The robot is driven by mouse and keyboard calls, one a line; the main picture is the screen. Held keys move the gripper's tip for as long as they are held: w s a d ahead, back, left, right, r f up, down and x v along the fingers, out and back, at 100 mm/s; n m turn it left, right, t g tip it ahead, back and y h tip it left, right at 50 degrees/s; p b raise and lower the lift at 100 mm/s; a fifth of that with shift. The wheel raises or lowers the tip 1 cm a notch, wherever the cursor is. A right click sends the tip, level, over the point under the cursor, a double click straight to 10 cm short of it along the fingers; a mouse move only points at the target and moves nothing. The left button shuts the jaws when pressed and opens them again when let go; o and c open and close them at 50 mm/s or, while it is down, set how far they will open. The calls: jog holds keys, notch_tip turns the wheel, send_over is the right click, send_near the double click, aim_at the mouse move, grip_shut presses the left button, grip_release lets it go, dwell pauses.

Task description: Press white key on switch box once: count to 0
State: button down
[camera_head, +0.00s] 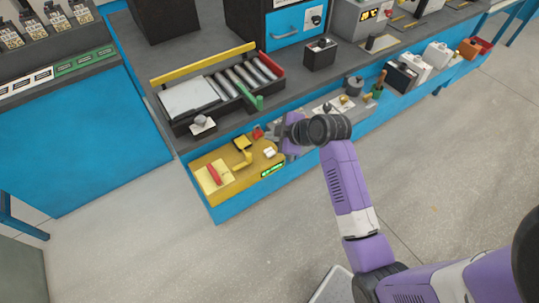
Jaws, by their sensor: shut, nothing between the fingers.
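The display's digits are too small to read. My gripper (269,133) is shut and empty, above and slightly behind the white key in the picture. I cannot tell its height over the box. My wrist hides the area right of the box.
A black box (320,54) stands farther back. More small fixtures (346,99) and cases line the bench edge to the right. The floor in front is clear.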

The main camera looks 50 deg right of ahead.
aim_at(272, 153)
jog(key=shift+f+b, duration=1.4)
jog(key=shift+f, duration=0.95)
jog(key=shift+f, duration=0.45)
jog(key=shift+f+b, duration=0.4)
jog(key=shift+b, duration=0.15)
dwell(0.5)
dwell(0.3)
jog(key=shift+r+p, duration=0.8)
jog(key=shift+r, duration=0.05)
notch_tip(272, 153, up, 5)
jog(key=p, duration=0.4)
jog(key=shift+r, duration=0.1)
